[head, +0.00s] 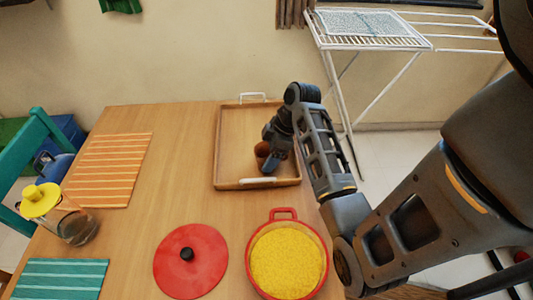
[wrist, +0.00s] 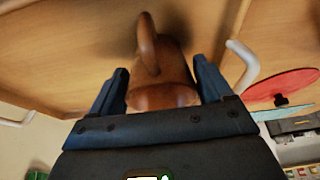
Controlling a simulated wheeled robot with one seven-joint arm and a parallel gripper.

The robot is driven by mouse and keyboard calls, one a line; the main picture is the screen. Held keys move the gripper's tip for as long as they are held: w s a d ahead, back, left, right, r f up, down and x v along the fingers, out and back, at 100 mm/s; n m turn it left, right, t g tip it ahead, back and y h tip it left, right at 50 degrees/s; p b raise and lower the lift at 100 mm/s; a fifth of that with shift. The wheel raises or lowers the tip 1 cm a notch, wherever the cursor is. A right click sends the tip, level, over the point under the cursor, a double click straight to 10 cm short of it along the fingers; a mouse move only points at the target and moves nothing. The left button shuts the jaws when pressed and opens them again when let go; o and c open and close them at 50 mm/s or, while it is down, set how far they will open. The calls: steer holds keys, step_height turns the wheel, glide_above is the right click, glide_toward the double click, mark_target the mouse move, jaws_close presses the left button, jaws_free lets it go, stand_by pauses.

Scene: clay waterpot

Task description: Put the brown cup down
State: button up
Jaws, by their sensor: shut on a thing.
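The brown cup (head: 261,149) shows as a small piece beside my gripper (head: 269,157) in the head view, over the wooden tray (head: 229,134). The gripper and arm hide most of it there. My gripper is shut on the cup. The tray's wooden floor is close behind the cup, with a shadow on it. I cannot tell whether the cup touches the tray.
The tray has a white handle (head: 258,181) at its near end and another (head: 253,96) at its far end. A red pot of yellow food (head: 287,262) and a red lid (head: 191,262) stand nearer. A yellow-lidded glass jug (head: 72,224) is left. The table's middle is clear.

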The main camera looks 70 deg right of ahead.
steer(key=o, duration=1.1)
steer(key=shift+c, duration=0.2)
steer(key=p+v, duration=0.1)
steer(key=v, duration=0.9)
steer(key=shift+r, duration=0.3)
steer(key=shift+s, duration=0.1)
steer(key=shift+s+d+r+p, duration=0.15)
steer(key=shift+s+r+p, duration=0.1)
steer(key=shift+r+p, duration=0.55)
steer(key=shift+f, duration=0.15)
